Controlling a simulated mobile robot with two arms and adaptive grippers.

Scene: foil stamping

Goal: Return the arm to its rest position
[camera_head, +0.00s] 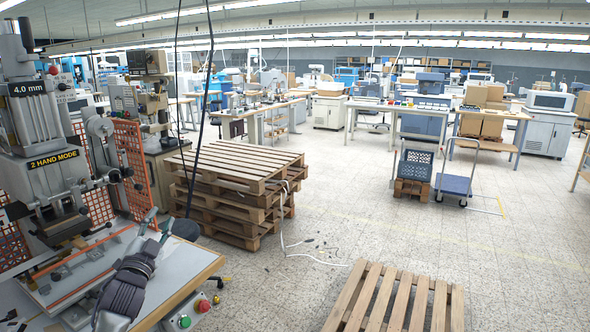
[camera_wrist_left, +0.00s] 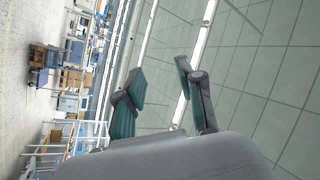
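My left gripper (camera_head: 157,222) is raised in front of the stamping machine (camera_head: 52,172), over the right part of its worktable (camera_head: 172,283). In the left wrist view its two fingers (camera_wrist_left: 160,82) stand apart with nothing between them. Behind them that view shows only the ceiling and the distant hall, turned on its side. My left arm comes up from the bottom edge of the head view. My right gripper is in neither view.
A green button (camera_head: 184,321) and a red button (camera_head: 204,306) sit at the worktable's front right. Stacked pallets (camera_head: 232,190) stand behind it, and another pallet (camera_head: 396,300) lies on the floor. A cart (camera_head: 455,184) stands farther back. The floor at right is largely clear.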

